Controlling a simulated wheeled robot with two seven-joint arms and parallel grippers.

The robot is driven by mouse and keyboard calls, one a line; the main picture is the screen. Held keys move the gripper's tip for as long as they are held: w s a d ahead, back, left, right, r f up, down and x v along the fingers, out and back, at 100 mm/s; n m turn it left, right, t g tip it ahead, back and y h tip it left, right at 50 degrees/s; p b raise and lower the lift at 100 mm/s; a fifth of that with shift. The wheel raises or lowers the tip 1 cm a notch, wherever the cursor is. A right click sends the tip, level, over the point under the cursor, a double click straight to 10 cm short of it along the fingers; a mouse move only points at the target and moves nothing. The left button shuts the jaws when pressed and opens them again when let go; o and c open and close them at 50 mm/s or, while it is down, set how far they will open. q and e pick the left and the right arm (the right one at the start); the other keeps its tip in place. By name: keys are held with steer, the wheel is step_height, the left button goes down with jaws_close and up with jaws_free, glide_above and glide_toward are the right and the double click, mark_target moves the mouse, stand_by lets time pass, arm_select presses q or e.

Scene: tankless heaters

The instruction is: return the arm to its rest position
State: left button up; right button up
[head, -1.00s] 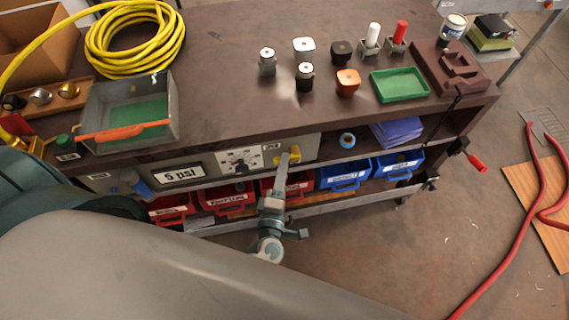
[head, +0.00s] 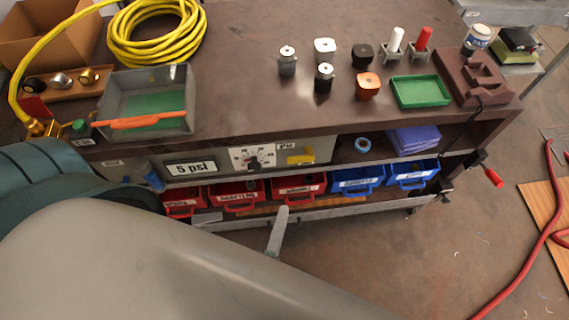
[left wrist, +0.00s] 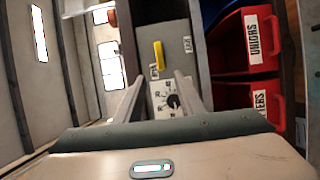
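My left arm crosses the bottom of the head view, and its large pale link hides most of the hand. One grey finger of my left gripper (head: 279,230) shows past the arm, in front of the bench's lower shelf edge. In the left wrist view the two fingers of the left gripper (left wrist: 158,84) are spread apart with nothing between them. Beyond them are the control panel with its dial (left wrist: 174,101) and yellow handle (left wrist: 159,55). In the head view the finger is below and apart from the yellow handle (head: 300,159). My right gripper is not in view.
The brown workbench (head: 240,95) carries a grey bin (head: 180,92), a yellow hose coil (head: 155,48), a green tray (head: 421,91) and several small parts. Red bins (head: 237,197) and blue bins (head: 357,179) sit on the shelf below. A red hose (head: 540,230) lies on the floor at right.

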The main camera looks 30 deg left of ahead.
arm_select(q)
steer(key=shift+s, duration=0.15)
steer(key=shift+f, duration=0.1)
stand_by(0.4)
steer(key=s+f+m+g+h+b, duration=0.1)
steer(key=s+f+m+g+h, duration=0.3)
steer(key=f, duration=0.7)
steer(key=d+f+m+g, duration=0.1)
steer(key=f+m, duration=0.5)
steer(key=f, duration=0.4)
steer(key=s+f+m+g+h+b, duration=0.1)
steer(key=s+f+m+g+h, duration=0.3)
steer(key=f, duration=0.7)
steer(key=s+a+f+m+g+y, duration=0.4)
steer(key=s+a+f+m+g, duration=0.3)
steer(key=s+a+f, duration=0.5)
steer(key=s+f+m, duration=0.1)
steer(key=s+f, duration=0.3)
steer(key=shift+a+f+m+g+y+b, duration=0.3)
steer(key=shift+a+f+m+b, duration=0.05)
steer(key=shift+a+m, duration=0.05)
steer(key=shift+w, duration=0.1)
steer(key=shift+c, duration=0.6)
